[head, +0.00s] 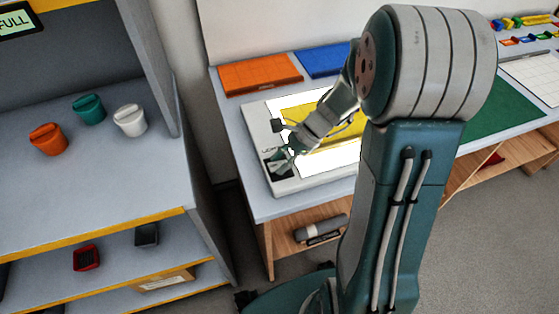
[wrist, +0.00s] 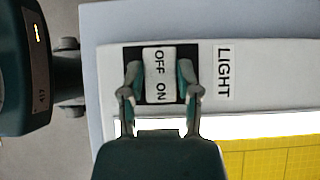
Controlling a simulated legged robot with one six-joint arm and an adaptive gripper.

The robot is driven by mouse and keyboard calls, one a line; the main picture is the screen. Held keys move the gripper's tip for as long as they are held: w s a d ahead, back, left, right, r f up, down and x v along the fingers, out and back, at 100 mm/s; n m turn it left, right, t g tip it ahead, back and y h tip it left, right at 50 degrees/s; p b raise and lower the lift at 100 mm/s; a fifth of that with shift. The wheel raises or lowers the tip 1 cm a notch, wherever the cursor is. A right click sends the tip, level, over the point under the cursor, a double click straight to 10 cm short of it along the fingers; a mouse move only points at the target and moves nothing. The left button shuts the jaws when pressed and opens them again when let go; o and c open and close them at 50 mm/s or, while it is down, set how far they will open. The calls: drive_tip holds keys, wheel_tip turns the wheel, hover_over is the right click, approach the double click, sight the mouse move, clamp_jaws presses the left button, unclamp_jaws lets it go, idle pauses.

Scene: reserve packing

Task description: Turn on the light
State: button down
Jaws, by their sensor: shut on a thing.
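The white light box (head: 258,128) lies on the table, with a bright white, glowing panel (head: 312,166) that also shows in the wrist view (wrist: 265,126). A yellow gridded sheet (head: 340,134) lies across the panel. In the wrist view, a white rocker switch (wrist: 160,62) marked OFF and ON sits in a black surround beside a LIGHT label (wrist: 223,73). My gripper (wrist: 158,78) has one finger on each side of the switch and is shut on it. In the head view my gripper (head: 279,160) is at the box's left end, and the switch is mostly hidden.
A shelf unit (head: 100,190) with orange, green and white cups stands left. A grey cylinder (head: 320,228) lies below the tabletop.

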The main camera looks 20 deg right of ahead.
drive_tip(key=shift+c, duration=1.6)
unclamp_jaws()
drive_tip(key=v, duration=1.2)
drive_tip(key=shift+w, duration=0.1)
drive_tip(key=s+a+r+n+t+h, duration=0.2)
drive_tip(key=s+a+r+n+h, duration=0.2)
drive_tip(key=s+n, duration=0.3)
drive_tip(key=s+a+r+n+t+h, duration=0.3)
drive_tip(key=s+n, duration=0.4)
drive_tip(key=n, duration=0.4)
drive_tip(key=shift+s+a+r+t+h, duration=0.15)
drive_tip(key=shift+a+r+t+h, duration=0.15)
drive_tip(key=shift+a+r+h, duration=0.4)
